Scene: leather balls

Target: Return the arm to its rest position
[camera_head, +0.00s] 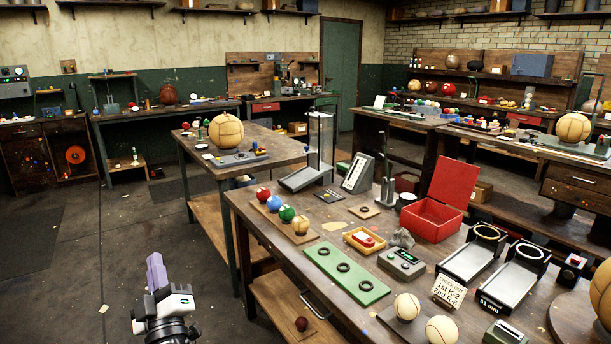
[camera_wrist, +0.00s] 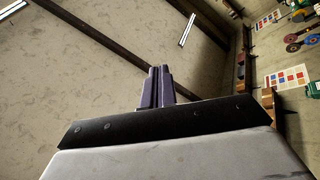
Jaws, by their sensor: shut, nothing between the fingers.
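My gripper (camera_head: 155,268) shows at the lower left of the head view, raised over the open floor in front of and left of the near workbench (camera_head: 262,232). Its purple fingers are together, point upward and hold nothing. In the wrist view the closed fingers (camera_wrist: 157,86) stand above the gripper's dark edge, against the ceiling and upper wall. The gripper touches nothing that I can see. Most of my arm is out of view below the frame.
The near bench carries small coloured balls, a green board (camera_head: 345,273) with dark rings, an open red box (camera_head: 436,205) and metal trays (camera_head: 472,256). A second table (camera_head: 265,165) stands behind. The floor (camera_head: 95,250) at left is mostly clear.

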